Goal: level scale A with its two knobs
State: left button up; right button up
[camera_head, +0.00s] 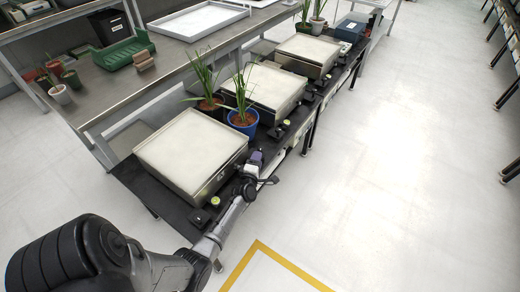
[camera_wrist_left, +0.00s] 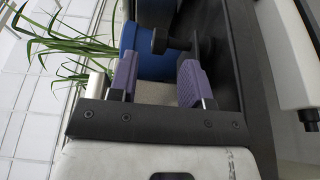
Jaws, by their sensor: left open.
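The nearest scale (camera_head: 192,150), with a pale square top and metal sides, stands on the black bench; its front marking is too small to read. A dark knob (camera_head: 199,217) sits by its near front corner, beside a round yellow-green level (camera_head: 215,202). My left gripper (camera_head: 254,157) is at the scale's far front corner, its purple fingers open. In the left wrist view a black knob (camera_wrist_left: 159,40) shows just past the open fingertips (camera_wrist_left: 160,72), roughly in line with the gap; I cannot tell whether they touch. My right gripper is not in view.
A blue pot (camera_head: 243,123) with a leafy plant stands close beyond my left gripper, next to a dark pot (camera_head: 210,106). Two more scales (camera_head: 265,88) (camera_head: 308,49) stand farther along the bench. The floor (camera_head: 400,150) at the right is clear.

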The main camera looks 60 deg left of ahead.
pick_arm(q)
jog(key=p+v, duration=0.2)
jog(key=v, duration=0.6)
jog(key=shift+w, duration=0.15)
